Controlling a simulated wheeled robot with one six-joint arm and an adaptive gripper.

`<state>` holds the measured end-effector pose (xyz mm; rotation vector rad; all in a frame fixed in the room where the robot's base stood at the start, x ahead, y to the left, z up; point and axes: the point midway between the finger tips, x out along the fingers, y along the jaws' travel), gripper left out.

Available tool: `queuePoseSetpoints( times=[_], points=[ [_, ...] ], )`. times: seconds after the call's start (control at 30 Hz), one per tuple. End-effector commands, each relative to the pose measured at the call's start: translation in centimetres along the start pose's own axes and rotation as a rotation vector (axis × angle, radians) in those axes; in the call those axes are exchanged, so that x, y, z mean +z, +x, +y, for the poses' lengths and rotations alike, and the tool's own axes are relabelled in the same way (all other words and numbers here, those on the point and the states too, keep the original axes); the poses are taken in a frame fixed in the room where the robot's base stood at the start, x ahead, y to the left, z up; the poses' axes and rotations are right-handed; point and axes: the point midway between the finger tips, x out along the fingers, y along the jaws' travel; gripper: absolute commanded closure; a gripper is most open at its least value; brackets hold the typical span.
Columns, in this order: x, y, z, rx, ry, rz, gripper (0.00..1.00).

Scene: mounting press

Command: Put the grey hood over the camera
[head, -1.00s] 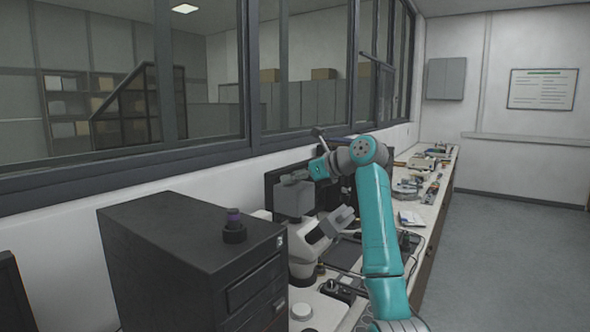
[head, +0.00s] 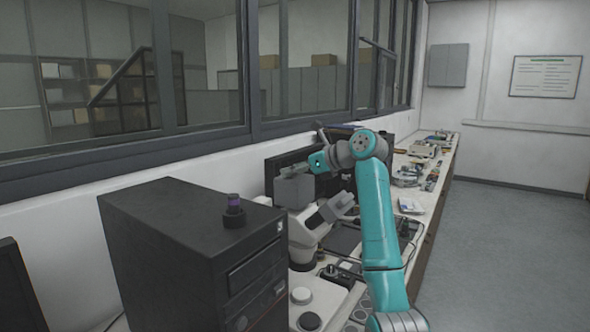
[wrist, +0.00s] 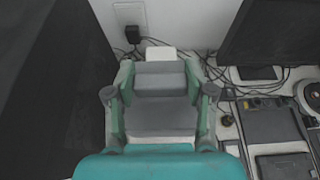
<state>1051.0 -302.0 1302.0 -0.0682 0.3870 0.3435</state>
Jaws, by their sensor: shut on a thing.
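The grey hood (head: 297,194) is a boxy cover, held upright at the top of the white microscope (head: 304,230) in the head view. My gripper (head: 295,172) is shut on it from above. In the wrist view the hood (wrist: 160,115) fills the space between the two green fingers, with a stepped grey top. The camera is not visible; the hood and microscope hide the spot beneath. I cannot tell whether the hood touches anything below it. The microscope's grey eyepieces (head: 337,206) slant out to the right, beside the hood.
A black computer tower (head: 165,245) stands close on the left, with a dark purple-topped cylinder (head: 233,212) on it. A black monitor (head: 283,160) is behind the hood. The bench to the right holds cables and small parts. The floor at right is clear.

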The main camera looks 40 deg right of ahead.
Motion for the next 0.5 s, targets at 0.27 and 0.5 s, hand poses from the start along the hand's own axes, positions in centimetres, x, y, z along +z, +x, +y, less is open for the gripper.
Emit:
queuePoseSetpoints(
  times=[0.27, 0.5],
  points=[
    [-0.55, 0.22, 0.01, 0.0, -0.001, -0.001, 0.83],
    [-0.59, 0.24, 0.01, 0.0, -0.001, -0.001, 0.44]
  ],
)
